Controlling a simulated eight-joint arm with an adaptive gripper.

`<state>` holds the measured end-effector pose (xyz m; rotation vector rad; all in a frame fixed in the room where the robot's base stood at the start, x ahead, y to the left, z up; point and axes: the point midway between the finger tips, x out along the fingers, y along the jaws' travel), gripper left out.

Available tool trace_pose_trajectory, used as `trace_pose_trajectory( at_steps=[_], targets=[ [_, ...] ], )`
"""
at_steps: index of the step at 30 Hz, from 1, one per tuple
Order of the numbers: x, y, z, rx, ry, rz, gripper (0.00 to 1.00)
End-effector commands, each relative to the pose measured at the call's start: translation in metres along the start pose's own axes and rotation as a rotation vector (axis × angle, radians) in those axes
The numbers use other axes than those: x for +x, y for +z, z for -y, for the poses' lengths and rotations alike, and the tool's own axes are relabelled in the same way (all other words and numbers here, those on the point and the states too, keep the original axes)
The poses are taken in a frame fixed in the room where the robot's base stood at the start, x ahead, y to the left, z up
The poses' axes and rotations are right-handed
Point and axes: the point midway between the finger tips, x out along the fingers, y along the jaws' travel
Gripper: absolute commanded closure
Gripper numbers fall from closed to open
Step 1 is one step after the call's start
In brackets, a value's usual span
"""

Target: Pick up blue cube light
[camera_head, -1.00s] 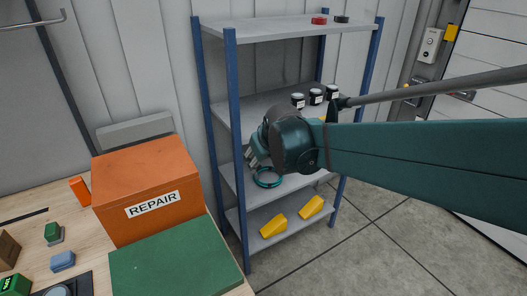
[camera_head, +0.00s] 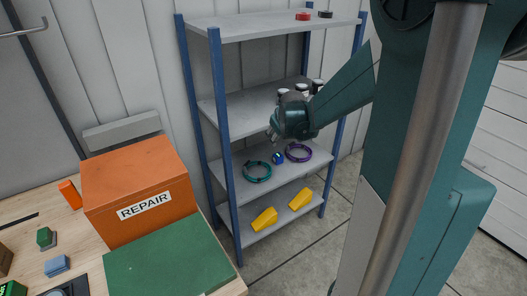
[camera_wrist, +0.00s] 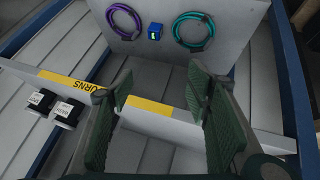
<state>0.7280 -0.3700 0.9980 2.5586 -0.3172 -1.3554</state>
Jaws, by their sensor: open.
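The blue cube light (camera_head: 278,158) is a small blue block on the third shelf down of the rack, between a teal coil (camera_head: 257,171) and a purple coil (camera_head: 299,152). In the wrist view the blue cube light (camera_wrist: 155,32) shows a small yellow-green mark and sits at the top, beyond the fingertips. My gripper (camera_head: 271,134) is above and slightly left of the cube in the head view. In the wrist view my gripper (camera_wrist: 160,88) is open, with nothing between its dark green ribbed fingers.
Black jars with white lids (camera_head: 316,87) stand on the shelf above; they show at left in the wrist view (camera_wrist: 53,107). Blue rack posts (camera_head: 224,150) flank the shelves. Yellow wedges (camera_head: 264,220) lie on the bottom shelf. An orange REPAIR box (camera_head: 140,190) stands on the bench.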

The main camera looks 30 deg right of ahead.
Motion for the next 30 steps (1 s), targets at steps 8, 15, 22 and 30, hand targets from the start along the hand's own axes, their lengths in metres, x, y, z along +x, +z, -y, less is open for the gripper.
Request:
trace_pose_trajectory(
  at_steps=[8,15,22,30],
  targets=[
    [0.041,0.001,-0.065,0.039,0.014,-0.036,0.51],
    [0.069,0.005,-0.123,0.088,0.025,-0.089,0.51],
    [0.093,0.017,-0.184,0.135,0.049,-0.143,0.51],
    [0.126,0.031,-0.238,0.159,0.07,-0.196,0.51]
  ],
)
